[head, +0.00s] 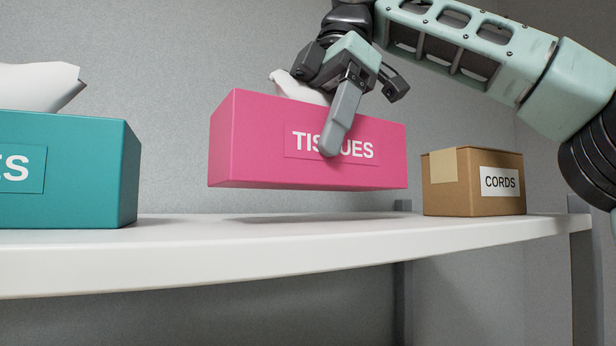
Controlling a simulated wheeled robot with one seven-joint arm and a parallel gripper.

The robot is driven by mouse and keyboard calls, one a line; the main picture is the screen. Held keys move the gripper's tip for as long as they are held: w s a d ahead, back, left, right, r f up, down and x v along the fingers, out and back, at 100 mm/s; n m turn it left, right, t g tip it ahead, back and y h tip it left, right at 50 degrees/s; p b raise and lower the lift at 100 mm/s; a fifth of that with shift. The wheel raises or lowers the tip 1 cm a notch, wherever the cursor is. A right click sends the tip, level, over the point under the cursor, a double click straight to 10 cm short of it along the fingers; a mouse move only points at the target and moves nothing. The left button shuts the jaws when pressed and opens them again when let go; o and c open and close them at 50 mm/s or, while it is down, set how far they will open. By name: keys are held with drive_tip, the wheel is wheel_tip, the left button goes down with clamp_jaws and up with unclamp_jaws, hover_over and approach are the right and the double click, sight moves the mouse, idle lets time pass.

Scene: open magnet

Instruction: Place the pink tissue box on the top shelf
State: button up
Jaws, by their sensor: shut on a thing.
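The pink tissue box (255,145) has a white "TISSUES" label and a white tissue coming out of its top. My gripper (345,135) is shut on the box from above. One finger lies against the front face, over the label; the other finger is hidden behind the box. The box hangs a little above the white shelf (300,240), with a shadow on the shelf beneath it. It looks close to level.
A teal tissue box (90,170) stands on the shelf at the left, cut off by the picture edge. A small brown "CORDS" box (450,190) stands at the right. The shelf between them is clear. A grey wall (200,50) is behind.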

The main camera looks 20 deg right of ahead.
sight(303, 188)
drive_tip(key=shift+f, duration=1.65)
drive_tip(key=o, duration=1.1)
drive_tip(key=shift+o, duration=0.2)
drive_tip(key=p+v, duration=0.3)
drive_tip(key=v, duration=0.7)
drive_tip(key=shift+r+p, duration=0.15)
drive_tip(key=shift+p, duration=0.25)
drive_tip(key=shift+p+v, duration=0.9)
drive_tip(key=shift+v, duration=0.05)
